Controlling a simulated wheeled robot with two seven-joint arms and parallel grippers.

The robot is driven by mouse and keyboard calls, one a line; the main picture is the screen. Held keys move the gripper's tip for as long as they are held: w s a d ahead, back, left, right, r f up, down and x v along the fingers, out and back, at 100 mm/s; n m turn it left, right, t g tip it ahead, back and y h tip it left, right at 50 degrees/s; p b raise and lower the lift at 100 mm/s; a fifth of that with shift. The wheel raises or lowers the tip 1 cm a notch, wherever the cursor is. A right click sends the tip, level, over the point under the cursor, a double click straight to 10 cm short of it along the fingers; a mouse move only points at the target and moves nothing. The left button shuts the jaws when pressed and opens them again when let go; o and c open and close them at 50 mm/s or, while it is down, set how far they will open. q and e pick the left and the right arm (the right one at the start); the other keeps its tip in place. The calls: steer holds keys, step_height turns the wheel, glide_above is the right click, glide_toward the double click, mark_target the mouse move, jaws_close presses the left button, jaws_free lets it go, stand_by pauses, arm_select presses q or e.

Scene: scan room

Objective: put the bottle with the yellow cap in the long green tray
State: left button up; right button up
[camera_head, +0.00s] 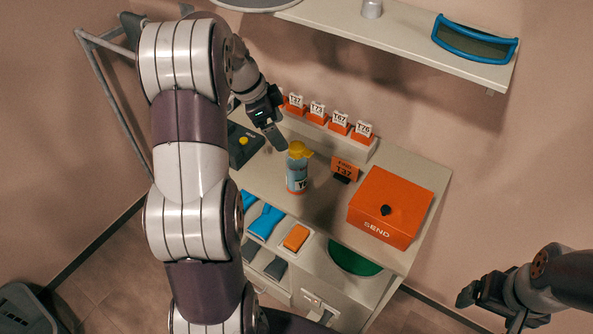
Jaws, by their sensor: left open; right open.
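My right gripper (468,298) is open and empty at the lower right, away from the table. I cannot make out a clearly long green tray. A green, rounded surface (354,261) shows below the table's front edge, partly hidden.
An orange SEND box (390,207) stands right of the bottle. Several tagged orange holders (339,123) line the back. A dark box with a yellow button (243,144) is at left.

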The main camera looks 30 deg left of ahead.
mark_target(296, 156)
arm_select(q)
steer(key=b+x, duration=0.1)
steer(key=x, duration=0.5)
steer(key=shift+w+d+f, duration=0.1)
steer(key=shift+w+f, duration=0.05)
steer(key=shift+f, duration=0.25)
steer(key=shift+w+d+f, duration=0.1)
steer(key=shift+f, duration=0.25)
steer(key=p+x, duration=0.2)
steer(key=x, duration=0.2)
steer(key=shift+f, duration=0.1)
steer(key=shift+w+d+f, duration=0.1)
steer(key=shift+f, duration=0.3)
steer(key=shift+r, duration=0.1)
steer(key=c, duration=1)
jaws_close()
